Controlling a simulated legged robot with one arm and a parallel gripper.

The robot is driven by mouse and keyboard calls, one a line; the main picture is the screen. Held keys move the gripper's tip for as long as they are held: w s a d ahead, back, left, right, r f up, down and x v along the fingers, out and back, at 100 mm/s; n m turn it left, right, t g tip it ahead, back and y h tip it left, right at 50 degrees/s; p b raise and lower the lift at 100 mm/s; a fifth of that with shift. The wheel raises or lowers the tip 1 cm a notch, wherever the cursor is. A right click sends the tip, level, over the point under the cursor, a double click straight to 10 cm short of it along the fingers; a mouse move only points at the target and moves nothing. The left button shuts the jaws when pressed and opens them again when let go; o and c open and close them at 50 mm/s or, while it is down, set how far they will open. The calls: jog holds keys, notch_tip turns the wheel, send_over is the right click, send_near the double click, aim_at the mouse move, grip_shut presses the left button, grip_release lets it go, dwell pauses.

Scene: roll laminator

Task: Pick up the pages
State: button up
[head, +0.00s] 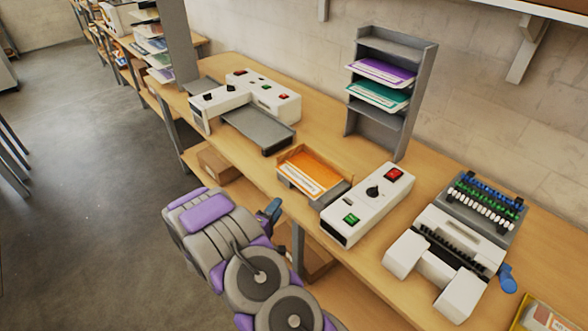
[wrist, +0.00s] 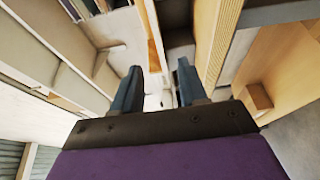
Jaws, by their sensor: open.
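An orange stack of pages with a white label strip (head: 312,170) lies in a low tray (head: 335,196) near the front edge of the workbench. Purple pages (head: 381,71) and teal pages (head: 379,95) lie on separate shelves of a grey rack (head: 401,137) behind it. My gripper (head: 272,209) is in front of the bench edge, to the lower left of the orange pages and apart from them. In the wrist view my gripper (wrist: 158,84) has two blue fingers spread with nothing between them. I cannot clearly make out the pages there.
A white control box (head: 368,203) stands right of the tray. A white machine with a grey plate (head: 260,128) stands to its left. A binding machine (head: 450,235) is farther right. Boxes (head: 216,163) sit below the bench. The floor (head: 85,190) at left is clear.

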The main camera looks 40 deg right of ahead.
jog(key=b, duration=0.2)
send_near(300, 175)
jog(key=shift+w+d+f, duration=0.25)
jog(key=shift+d, duration=0.35)
jog(key=shift+w+d+f, duration=0.3)
jog(key=shift+d, duration=0.35)
jog(key=shift+w+d+r, duration=0.15)
jog(key=shift+w+d, duration=0.4)
jog(key=x, duration=0.3)
jog(key=b+x, duration=0.1)
jog(key=x, duration=0.1)
jog(key=shift+s+d, duration=0.25)
jog(key=shift+d, duration=0.1)
jog(key=shift+w+d, duration=0.1)
jog(key=shift+w, duration=0.1)
jog(key=shift+c, duration=0.4)
